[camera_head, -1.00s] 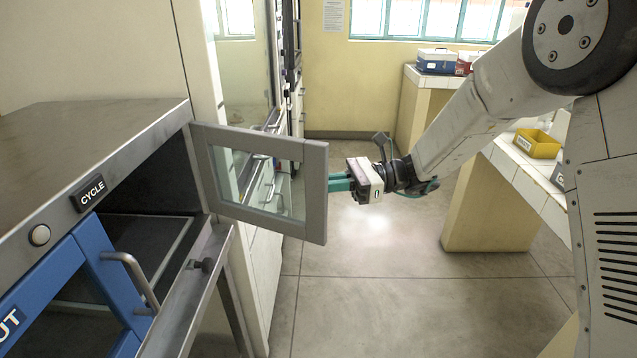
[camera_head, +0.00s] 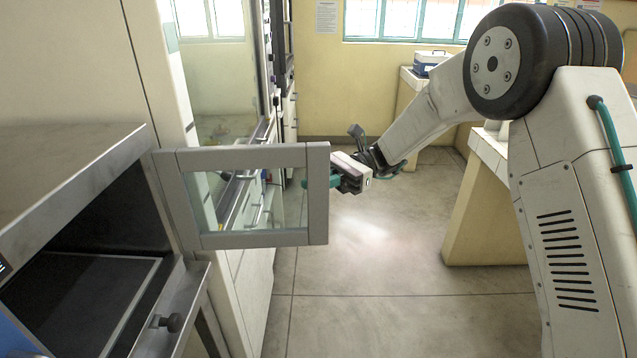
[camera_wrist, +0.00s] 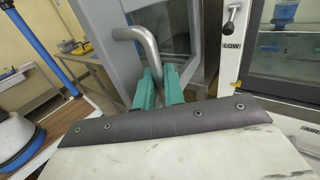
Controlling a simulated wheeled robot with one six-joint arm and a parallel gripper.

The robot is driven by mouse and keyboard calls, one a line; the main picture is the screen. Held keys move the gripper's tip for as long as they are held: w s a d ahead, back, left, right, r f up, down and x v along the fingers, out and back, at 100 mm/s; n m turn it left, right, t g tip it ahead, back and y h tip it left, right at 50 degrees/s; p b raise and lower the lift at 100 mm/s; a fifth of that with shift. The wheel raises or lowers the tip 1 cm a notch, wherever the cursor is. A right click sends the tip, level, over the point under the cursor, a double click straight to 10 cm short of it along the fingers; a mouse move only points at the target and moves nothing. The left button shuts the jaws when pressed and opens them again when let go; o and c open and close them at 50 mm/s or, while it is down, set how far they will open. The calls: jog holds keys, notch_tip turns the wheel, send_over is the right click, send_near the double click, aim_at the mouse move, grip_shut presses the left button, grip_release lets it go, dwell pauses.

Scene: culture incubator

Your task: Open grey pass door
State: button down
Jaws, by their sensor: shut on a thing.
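The grey pass door (camera_head: 318,200) has a grey frame around a glass pane. It stands swung out from the steel pass box (camera_head: 90,175) at the left, leaving the box opening uncovered. My gripper (camera_head: 318,182) is at the door's free edge, on its far side, and the door frame partly hides the fingertips. In the wrist view the green fingers (camera_wrist: 158,88) are shut on the door's curved metal handle (camera_wrist: 137,42), and the grey door frame (camera_wrist: 185,38) shows just behind them.
White cabinets with glass fronts stand behind the door. A bench with a blue-and-white box (camera_head: 430,62) is at the back right. The floor (camera_head: 370,270) in the middle is clear.

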jog(key=shift+a, duration=0.1)
jog(key=c, duration=1.6)
grip_release()
jog(key=shift+s+a, duration=0.1)
jog(key=shift+c, duration=0.2)
jog(key=v, duration=0.8)
